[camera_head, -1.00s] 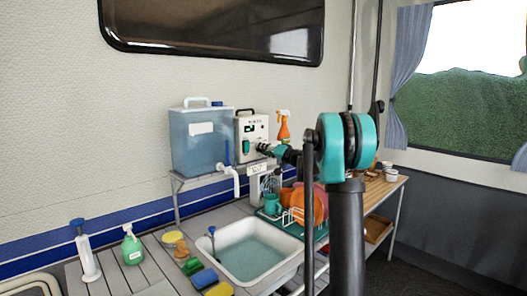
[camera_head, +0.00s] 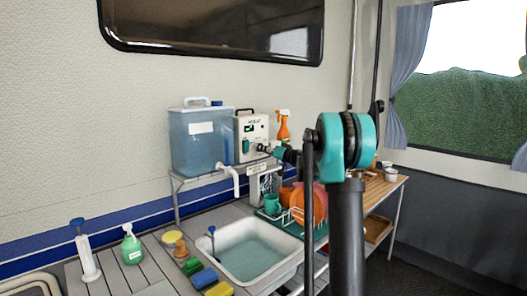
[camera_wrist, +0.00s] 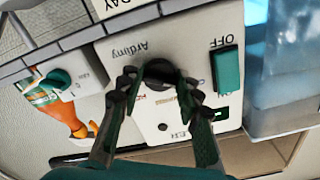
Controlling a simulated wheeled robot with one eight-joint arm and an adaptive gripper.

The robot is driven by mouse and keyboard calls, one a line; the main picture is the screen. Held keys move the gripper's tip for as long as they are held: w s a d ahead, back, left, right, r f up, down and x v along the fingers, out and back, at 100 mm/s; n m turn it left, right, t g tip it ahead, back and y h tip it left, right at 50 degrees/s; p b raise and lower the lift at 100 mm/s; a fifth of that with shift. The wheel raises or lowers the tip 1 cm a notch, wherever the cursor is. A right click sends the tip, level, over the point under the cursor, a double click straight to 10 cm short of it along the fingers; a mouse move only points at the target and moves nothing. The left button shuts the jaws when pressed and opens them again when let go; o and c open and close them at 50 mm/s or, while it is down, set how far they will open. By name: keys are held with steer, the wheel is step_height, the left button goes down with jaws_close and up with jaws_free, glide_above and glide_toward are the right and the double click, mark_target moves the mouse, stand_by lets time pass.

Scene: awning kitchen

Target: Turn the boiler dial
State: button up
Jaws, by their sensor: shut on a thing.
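The boiler (camera_head: 257,128) is a white box with a dark handle, standing on the raised shelf. Its front shows upside down in the wrist view (camera_wrist: 125,50), with printed labels and a green OFF switch (camera_wrist: 228,70). The round black dial (camera_wrist: 159,71) sits on this front panel. My gripper (camera_wrist: 158,77) has a finger on each side of the dial and is shut on it. The fingertips cover part of the dial's rim, and its pointer mark cannot be made out. In the head view my gripper (camera_head: 265,149) is at the boiler's front, and the dial is hidden behind it.
A blue water tank (camera_head: 195,150) with a white tap stands left of the boiler. An orange spray bottle (camera_head: 283,128) stands just right of it. Below are a sink (camera_head: 240,238) and a dish rack with orange plates (camera_head: 315,206).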

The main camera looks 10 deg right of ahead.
steer(key=o, duration=1.2)
steer(key=shift+c, duration=0.2)
steer(key=v, duration=1.2)
steer(key=shift+s, duration=0.1)
